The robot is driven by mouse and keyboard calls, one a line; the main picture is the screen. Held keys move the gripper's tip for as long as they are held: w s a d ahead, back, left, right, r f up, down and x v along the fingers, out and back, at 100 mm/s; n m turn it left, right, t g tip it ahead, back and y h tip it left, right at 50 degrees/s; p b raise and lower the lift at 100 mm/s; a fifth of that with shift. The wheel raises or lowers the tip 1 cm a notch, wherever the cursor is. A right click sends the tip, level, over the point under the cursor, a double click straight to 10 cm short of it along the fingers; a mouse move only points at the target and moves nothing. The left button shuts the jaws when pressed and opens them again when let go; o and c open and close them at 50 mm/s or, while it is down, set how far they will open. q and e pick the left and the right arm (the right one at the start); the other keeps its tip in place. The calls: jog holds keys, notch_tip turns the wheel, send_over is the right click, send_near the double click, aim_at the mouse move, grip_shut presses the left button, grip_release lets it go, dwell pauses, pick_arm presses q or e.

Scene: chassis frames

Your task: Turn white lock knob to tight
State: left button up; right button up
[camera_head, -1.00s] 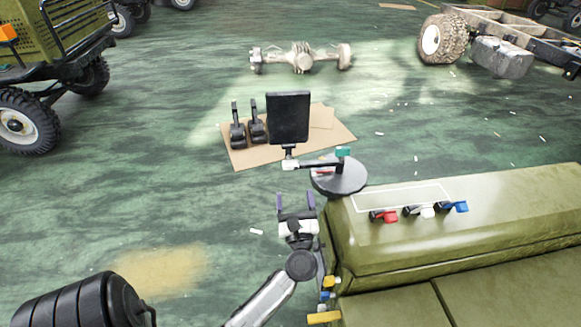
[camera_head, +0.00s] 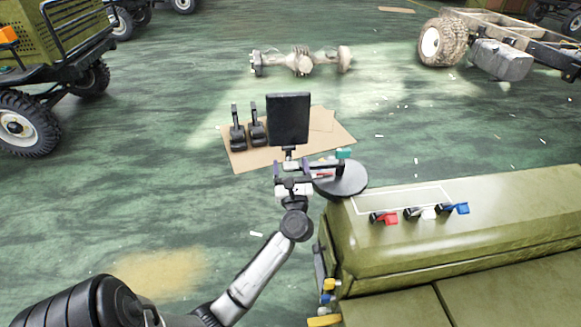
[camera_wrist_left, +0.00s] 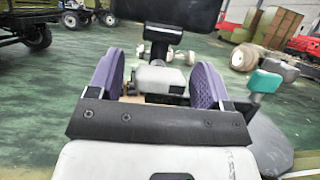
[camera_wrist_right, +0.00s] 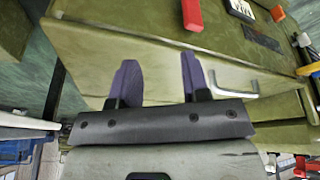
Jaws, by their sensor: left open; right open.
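The white lock knob (camera_wrist_left: 158,78) is on the stand arm just below the black screen (camera_head: 288,118). In the left wrist view it lies ahead, between my left gripper's purple fingers (camera_wrist_left: 158,75). My left gripper (camera_head: 292,172) is open around or just short of the knob; I cannot tell whether the fingers touch it. In the head view the gripper mostly hides the knob. My right gripper (camera_wrist_right: 160,70) is open and empty, facing the olive box (camera_wrist_right: 150,62) in the right wrist view. It is not seen in the head view.
A teal knob (camera_head: 344,154) is on the stand's arm above its round dark base (camera_head: 342,180). Red (camera_head: 384,217), white (camera_head: 428,212) and blue (camera_head: 456,208) handles sit on the olive body (camera_head: 350,250).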

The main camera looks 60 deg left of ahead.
pick_arm(q)
jog(key=c, duration=0.9)
jog(key=shift+r+m+t+p, duration=0.2)
jog(key=shift+m+t+p, duration=0.1)
jog(key=shift+m+p, duration=0.4)
jog(key=m+t+h+p, duration=0.1)
jog(key=m+p, duration=0.2)
jog(key=p, duration=0.1)
jog(key=m+t+h+p, duration=0.1)
jog(key=m+p, duration=0.3)
jog(key=p, duration=0.1)
jog(key=m+t+h+p, duration=0.1)
jog(key=m+p, duration=0.2)
jog(key=p, duration=0.1)
jog(key=shift+r+m+t+h, duration=0.25)
jog(key=shift+m+t+h, duration=0.05)
jog(key=shift+h, duration=0.1)
jog(key=m+h+p, duration=0.1)
jog(key=m+p, duration=0.3)
jog(key=p, duration=0.3)
jog(key=m+h+p, duration=0.2)
jog(key=m+p, duration=0.3)
jog(key=p, duration=0.2)
jog(key=shift+f+h, duration=0.15)
jog(key=shift+h, duration=0.15)
jog(key=shift+f+m+p, duration=0.15)
jog(key=shift+m+p, duration=0.45)
jog(key=shift+p, duration=0.25)
jog(key=shift+f, duration=0.1)
jog(key=shift+h, duration=0.3)
